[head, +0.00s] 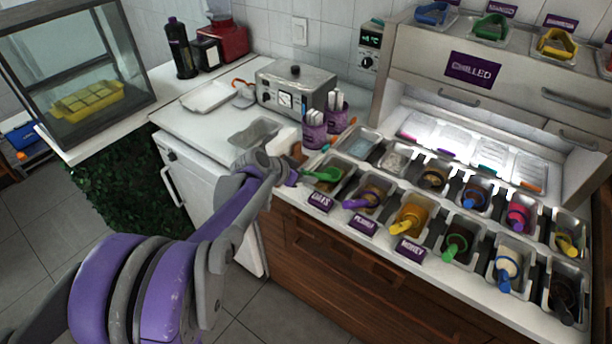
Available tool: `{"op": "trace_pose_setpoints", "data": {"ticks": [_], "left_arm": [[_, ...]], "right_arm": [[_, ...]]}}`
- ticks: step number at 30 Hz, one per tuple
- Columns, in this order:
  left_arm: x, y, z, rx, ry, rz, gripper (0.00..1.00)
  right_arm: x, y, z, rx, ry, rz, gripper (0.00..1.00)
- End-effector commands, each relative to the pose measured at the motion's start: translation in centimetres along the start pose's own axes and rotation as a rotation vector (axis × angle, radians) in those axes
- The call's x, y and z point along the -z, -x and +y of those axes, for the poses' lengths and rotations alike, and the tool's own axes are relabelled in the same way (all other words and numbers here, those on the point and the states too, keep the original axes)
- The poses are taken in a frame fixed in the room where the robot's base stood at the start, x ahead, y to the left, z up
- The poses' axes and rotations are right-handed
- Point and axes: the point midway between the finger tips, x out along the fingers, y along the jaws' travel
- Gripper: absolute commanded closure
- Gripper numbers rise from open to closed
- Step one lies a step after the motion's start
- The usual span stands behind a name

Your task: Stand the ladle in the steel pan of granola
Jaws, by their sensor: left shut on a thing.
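My left gripper (294,177) reaches in over the counter's front edge at the left end of the pan row. It is shut on the green ladle (325,174), at the end of its handle. The ladle lies nearly level over the front-left steel pan (347,164), whose label seems to read "OATS". I cannot tell whether the ladle touches the pan or its contents. The pan's filling is mostly hidden, and I cannot make out which pan has granola. My right gripper is not in view.
More steel pans with coloured ladles, such as a yellow one (404,227), fill the counter to the right. Purple cups (314,131) of utensils stand just behind the gripper. A steel appliance (296,88) and a white tray (206,97) stand farther back.

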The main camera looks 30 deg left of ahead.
Motion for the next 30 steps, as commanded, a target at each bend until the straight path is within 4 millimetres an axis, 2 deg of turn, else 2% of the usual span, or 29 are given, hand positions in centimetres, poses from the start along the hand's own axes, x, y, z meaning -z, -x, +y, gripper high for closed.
{"op": "trace_pose_setpoints", "data": {"ticks": [18,30], "left_arm": [[-1.1,-1.1,0.0,0.000,0.000,0.000,1.00],[-1.1,-1.1,0.0,0.000,0.000,0.000,1.00]], "right_arm": [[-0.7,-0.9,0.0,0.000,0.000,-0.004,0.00],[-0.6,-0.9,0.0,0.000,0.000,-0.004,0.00]]}}
